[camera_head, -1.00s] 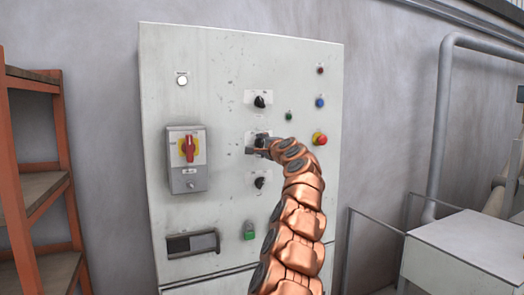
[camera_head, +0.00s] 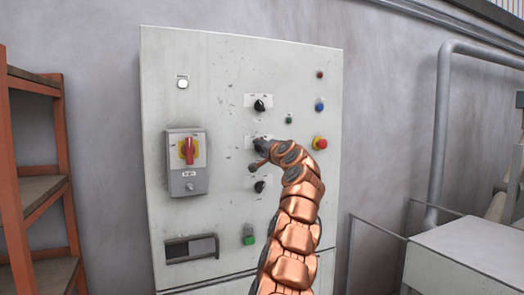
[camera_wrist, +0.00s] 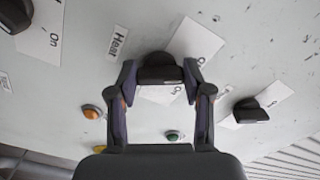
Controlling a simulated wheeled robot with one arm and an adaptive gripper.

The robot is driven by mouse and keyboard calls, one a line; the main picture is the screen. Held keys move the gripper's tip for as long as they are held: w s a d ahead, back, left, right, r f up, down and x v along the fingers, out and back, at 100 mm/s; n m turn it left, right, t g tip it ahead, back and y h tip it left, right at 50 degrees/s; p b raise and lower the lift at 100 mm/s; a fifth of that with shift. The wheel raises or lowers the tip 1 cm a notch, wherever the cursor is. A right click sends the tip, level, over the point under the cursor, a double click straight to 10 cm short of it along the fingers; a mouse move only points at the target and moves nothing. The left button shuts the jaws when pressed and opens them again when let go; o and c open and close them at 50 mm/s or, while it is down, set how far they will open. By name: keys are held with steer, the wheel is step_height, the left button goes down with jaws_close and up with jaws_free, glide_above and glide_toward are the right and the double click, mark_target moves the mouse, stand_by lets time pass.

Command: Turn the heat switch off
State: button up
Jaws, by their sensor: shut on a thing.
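The heat switch is a black rotary knob (camera_wrist: 158,70) on the cabinet face, beside a small "Heat" label (camera_wrist: 117,42) in the wrist view. White plates with "On" lettering show by it, tilted in this view. My gripper (camera_wrist: 159,82) has one finger on each side of the knob and is shut on it. In the head view my gripper (camera_head: 259,154) is at the middle knob of a column of three and mostly hides it. The knob's exact setting cannot be read.
A black knob (camera_head: 260,105) is above and another (camera_head: 260,186) below. An orange shelf (camera_head: 62,150) stands left and a grey box (camera_head: 465,245) right.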

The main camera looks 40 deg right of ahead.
steer(key=o, duration=1.2)
steer(key=shift+c, duration=0.2)
steer(key=shift+a, duration=0.1)
steer(key=v, duration=1.1)
steer(key=shift+s, duration=0.4)
